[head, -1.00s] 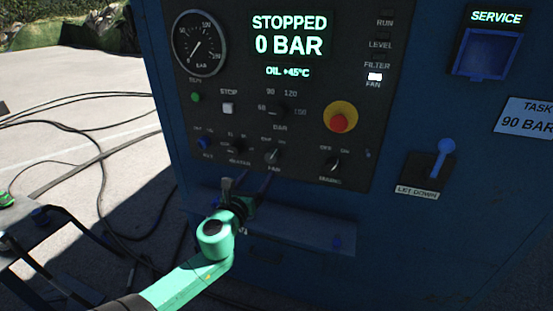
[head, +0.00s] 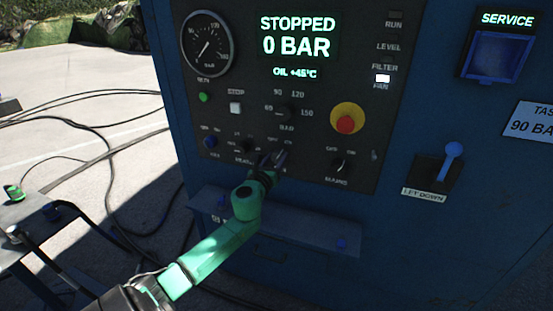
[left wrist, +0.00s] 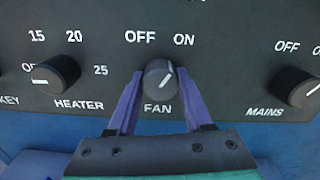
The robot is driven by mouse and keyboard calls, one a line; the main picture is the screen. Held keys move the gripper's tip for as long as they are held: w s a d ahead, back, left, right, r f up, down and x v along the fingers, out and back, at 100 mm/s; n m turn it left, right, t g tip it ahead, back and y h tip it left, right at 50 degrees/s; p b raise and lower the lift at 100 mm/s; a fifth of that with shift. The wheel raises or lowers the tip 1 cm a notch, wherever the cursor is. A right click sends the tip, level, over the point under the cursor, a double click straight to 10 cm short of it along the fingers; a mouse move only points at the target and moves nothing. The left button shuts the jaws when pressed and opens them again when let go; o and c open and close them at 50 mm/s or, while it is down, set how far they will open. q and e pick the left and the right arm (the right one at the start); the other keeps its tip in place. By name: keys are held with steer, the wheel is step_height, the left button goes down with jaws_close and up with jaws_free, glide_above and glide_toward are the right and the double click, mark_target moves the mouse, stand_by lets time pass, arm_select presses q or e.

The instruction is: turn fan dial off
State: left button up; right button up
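The fan dial (left wrist: 159,78) is a dark round knob on the black panel, under the words OFF and ON. Its white mark points up and right, toward ON. My left gripper (left wrist: 160,72) has its two purple fingers on either side of the dial, with a narrow gap seeming to show at each side; I cannot tell if either touches. In the head view my left gripper (head: 272,158) is at the panel's lower row and largely hides the dial. My right gripper is not in view.
The heater dial (left wrist: 51,76) is to the left and the mains dial (left wrist: 298,87) to the right. A ledge (head: 285,225) juts out below the panel. A red stop button (head: 346,122) is above right. The white lamp by FAN (head: 383,78) is lit. The display reads STOPPED, 0 BAR.

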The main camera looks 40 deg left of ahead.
arm_select(q)
jaws_close()
steer(key=shift+n, duration=0.3)
steer(key=n, duration=0.5)
steer(key=shift+f, duration=0.1)
steer(key=n, duration=0.6)
steer(key=shift+n, duration=0.3)
steer(key=o, duration=1.2)
jaws_free()
steer(key=shift+c, duration=0.2)
